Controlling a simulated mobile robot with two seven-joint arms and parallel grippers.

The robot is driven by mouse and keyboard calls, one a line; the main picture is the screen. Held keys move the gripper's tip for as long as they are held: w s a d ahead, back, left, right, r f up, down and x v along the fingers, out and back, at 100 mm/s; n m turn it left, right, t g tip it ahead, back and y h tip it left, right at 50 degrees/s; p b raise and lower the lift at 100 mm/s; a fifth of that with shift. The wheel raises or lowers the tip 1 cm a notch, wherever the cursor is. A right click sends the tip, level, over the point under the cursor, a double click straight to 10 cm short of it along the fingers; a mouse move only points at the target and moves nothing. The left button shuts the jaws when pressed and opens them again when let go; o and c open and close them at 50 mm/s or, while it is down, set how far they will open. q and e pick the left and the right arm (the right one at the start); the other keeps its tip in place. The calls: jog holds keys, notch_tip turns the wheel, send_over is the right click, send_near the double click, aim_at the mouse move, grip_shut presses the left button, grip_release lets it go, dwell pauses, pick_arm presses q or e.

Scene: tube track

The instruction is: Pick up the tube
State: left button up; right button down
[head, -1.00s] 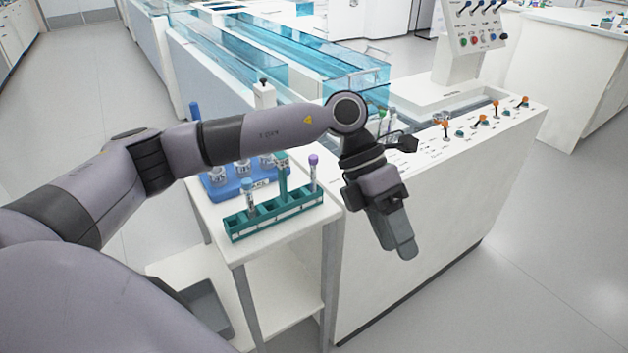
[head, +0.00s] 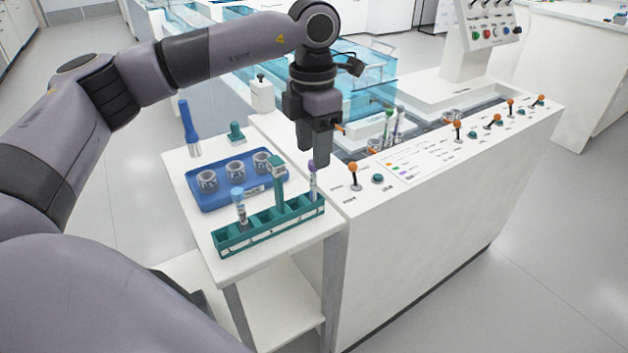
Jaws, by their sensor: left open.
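A green rack (head: 268,231) stands at the front of the small white table. A purple-capped tube (head: 313,183) stands upright at its right end. A blue-capped tube (head: 240,208) stands near its left end, and a teal-topped item (head: 277,180) stands between them. My left gripper (head: 312,163) points down right above the purple-capped tube, its fingers open around or just over the cap; I cannot tell whether they touch it. More tubes (head: 392,126) with green and white caps stand in the machine's recess at the right. My right gripper is not in view.
A blue tray (head: 218,199) with several labelled round holders lies behind the rack. A blue upright tool (head: 190,130) and a green knob-shaped item (head: 237,132) stand behind it. The white machine's panel with orange-tipped levers (head: 354,175) adjoins the table on the right.

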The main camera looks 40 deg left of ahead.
aim_at(314, 175)
pick_arm(q)
jog(key=f, duration=0.6)
jog(key=shift+s+d+f, duration=0.1)
jog(key=shift+s+d, duration=0.1)
jog(key=shift+s, duration=0.1)
jog(key=c, duration=0.8)
